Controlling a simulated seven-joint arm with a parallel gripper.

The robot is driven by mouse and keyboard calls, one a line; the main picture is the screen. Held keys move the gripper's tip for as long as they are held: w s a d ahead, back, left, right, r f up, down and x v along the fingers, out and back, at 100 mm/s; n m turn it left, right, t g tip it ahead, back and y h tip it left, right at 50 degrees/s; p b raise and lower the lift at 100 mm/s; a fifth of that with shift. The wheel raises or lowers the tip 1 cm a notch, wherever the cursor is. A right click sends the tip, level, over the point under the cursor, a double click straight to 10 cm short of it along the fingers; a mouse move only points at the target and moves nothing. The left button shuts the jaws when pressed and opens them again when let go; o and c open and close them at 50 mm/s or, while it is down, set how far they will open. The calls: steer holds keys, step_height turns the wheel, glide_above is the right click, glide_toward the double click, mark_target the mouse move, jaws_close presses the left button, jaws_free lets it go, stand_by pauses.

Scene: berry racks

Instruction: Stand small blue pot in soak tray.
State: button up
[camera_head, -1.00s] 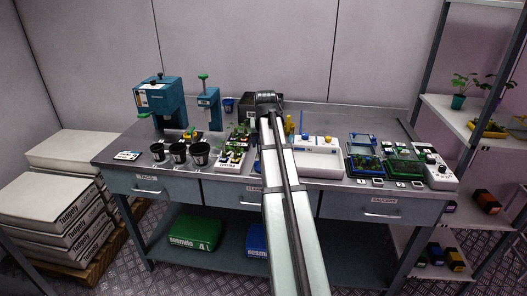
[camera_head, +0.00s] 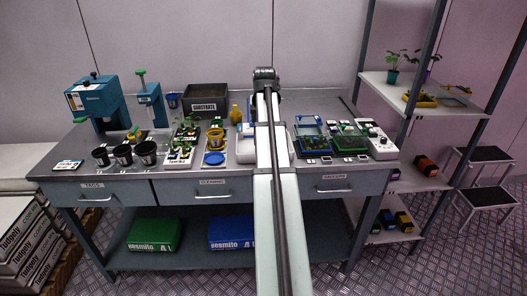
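A small blue pot (camera_head: 172,100) stands at the back of the bench, just right of the blue-green stand. I cannot tell for certain which item is the soak tray. A blue-rimmed tray (camera_head: 310,150) with plants under a clear cover stands right of my arm, and a blue round dish (camera_head: 214,159) lies left of it, in front of a yellow pot (camera_head: 215,138). My arm rises through the middle of the picture and hides part of the bench. My gripper does not show.
A dark substrate box (camera_head: 206,92) stands at the back. Several black pots (camera_head: 123,154) line the front left, near a blue-green press (camera_head: 95,98). A white device (camera_head: 246,150) is partly behind my arm. A green-rimmed tray (camera_head: 347,146) and a shelf rack (camera_head: 383,78) are at right.

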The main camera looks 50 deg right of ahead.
steer(key=shift+s+d, duration=0.4)
steer(key=shift+d, duration=0.45)
steer(key=shift+w+d+r+n, duration=0.1)
steer(key=shift+w+d+n, duration=0.1)
steer(key=shift+d+n, duration=0.1)
steer(key=shift+w+a+n+y, duration=0.25)
steer(key=shift+w+n+y, duration=0.05)
steer(key=shift+w+n, duration=0.1)
steer(key=shift+w+a+n+t+y, duration=0.2)
steer(key=shift+n+t+y, duration=0.15)
steer(key=shift+n, duration=0.75)
steer(key=shift+f, duration=4.95)
steer(key=shift+f, duration=0.15)
steer(key=o, duration=1)
steer(key=shift+o, duration=0.2)
